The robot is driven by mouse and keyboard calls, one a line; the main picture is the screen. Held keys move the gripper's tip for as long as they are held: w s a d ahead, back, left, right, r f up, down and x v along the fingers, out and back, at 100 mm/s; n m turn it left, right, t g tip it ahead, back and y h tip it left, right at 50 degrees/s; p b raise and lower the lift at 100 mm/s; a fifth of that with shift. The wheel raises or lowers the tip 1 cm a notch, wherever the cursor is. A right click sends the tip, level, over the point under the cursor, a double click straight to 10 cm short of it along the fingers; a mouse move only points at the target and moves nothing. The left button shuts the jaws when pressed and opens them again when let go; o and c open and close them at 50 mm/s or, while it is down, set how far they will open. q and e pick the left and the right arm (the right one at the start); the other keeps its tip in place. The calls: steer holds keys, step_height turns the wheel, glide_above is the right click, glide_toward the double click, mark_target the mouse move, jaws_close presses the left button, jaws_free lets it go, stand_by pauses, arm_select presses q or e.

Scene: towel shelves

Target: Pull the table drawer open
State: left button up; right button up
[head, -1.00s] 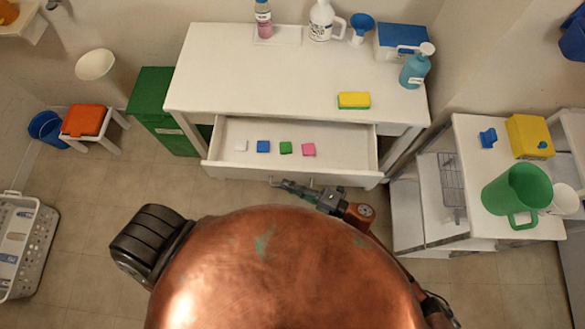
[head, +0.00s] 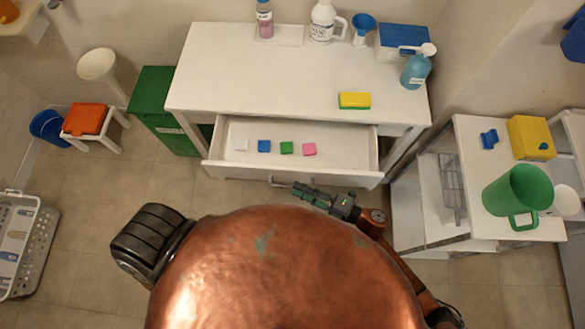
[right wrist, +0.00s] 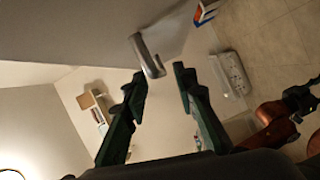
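The white table (head: 270,65) has its drawer (head: 350,150) pulled out toward me, so its inside shows. Small white, blue, green and pink blocks lie in the drawer. A metal handle (head: 280,183) is on the drawer front and also shows in the right wrist view (right wrist: 148,55). My right gripper (head: 297,187) is in front of the drawer, just right of the handle's visible part. My left gripper is not in view.
A yellow sponge (head: 354,100) and several bottles stand on the table. A green bin (head: 160,110) is on the left. A white side shelf (head: 475,190) with a green jug (head: 518,195) is close on the right. Floor at the left front is clear up to a grey basket (head: 22,240).

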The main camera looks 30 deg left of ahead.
steer(key=d, duration=0.7)
steer(key=shift+d+r, duration=0.3)
steer(key=shift+d, duration=0.1)
